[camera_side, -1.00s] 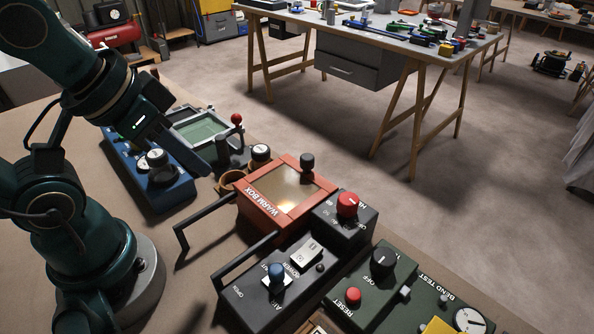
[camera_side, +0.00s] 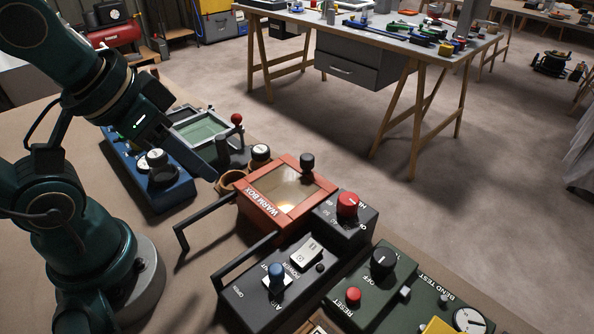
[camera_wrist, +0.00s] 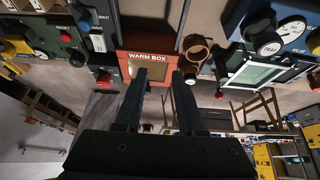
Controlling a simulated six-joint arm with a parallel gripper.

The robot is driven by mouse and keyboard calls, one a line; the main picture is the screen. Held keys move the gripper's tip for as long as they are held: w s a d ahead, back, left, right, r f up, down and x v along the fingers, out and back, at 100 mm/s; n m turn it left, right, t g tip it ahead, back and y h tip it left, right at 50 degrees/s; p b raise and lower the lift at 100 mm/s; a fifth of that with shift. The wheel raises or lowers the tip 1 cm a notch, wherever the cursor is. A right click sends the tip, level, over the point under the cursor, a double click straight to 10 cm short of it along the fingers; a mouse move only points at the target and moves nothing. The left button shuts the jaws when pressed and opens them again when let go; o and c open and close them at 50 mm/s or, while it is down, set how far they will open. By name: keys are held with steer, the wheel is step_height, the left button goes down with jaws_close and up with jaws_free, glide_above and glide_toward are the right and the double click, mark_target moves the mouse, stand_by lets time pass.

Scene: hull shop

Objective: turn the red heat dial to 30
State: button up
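The red heat dial (camera_side: 347,204) sits on top of a dark control box beside the orange warm box (camera_side: 284,189). Its scale marks are too small to read, so I cannot tell its setting. It also shows left of the warm box in the wrist view (camera_wrist: 104,78). My gripper (camera_side: 211,174) is up and left of the warm box in the side view, well apart from the dial. In the wrist view my gripper (camera_wrist: 159,76) has its two fingers apart, with nothing between them.
A dark panel with a blue-knobbed lever (camera_side: 276,271) and a white rocker switch stands in front. A green panel with a red button (camera_side: 353,295) is at the right. Black handles (camera_side: 212,216) rise left of the warm box. A blue device (camera_side: 165,190) stands behind.

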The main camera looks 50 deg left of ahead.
steer(key=o, duration=0.3)
steer(key=shift+w+r+n, duration=0.15)
steer(key=shift+r+n, duration=0.1)
steer(key=shift+n, duration=0.05)
steer(key=w+r+n, duration=0.2)
steer(key=w+r, duration=0.1)
steer(key=w, duration=0.1)
steer(key=m+g, duration=0.1)
steer(key=m, duration=0.2)
glide_above(348, 199)
steer(key=s, duration=0.2)
step_height(348, 199, down, 6)
steer(key=shift+a+r, duration=0.15)
steer(key=shift+s+f, duration=0.1)
steer(key=shift+f, duration=0.25)
steer(key=shift+x, duration=2.35)
jaws_close()
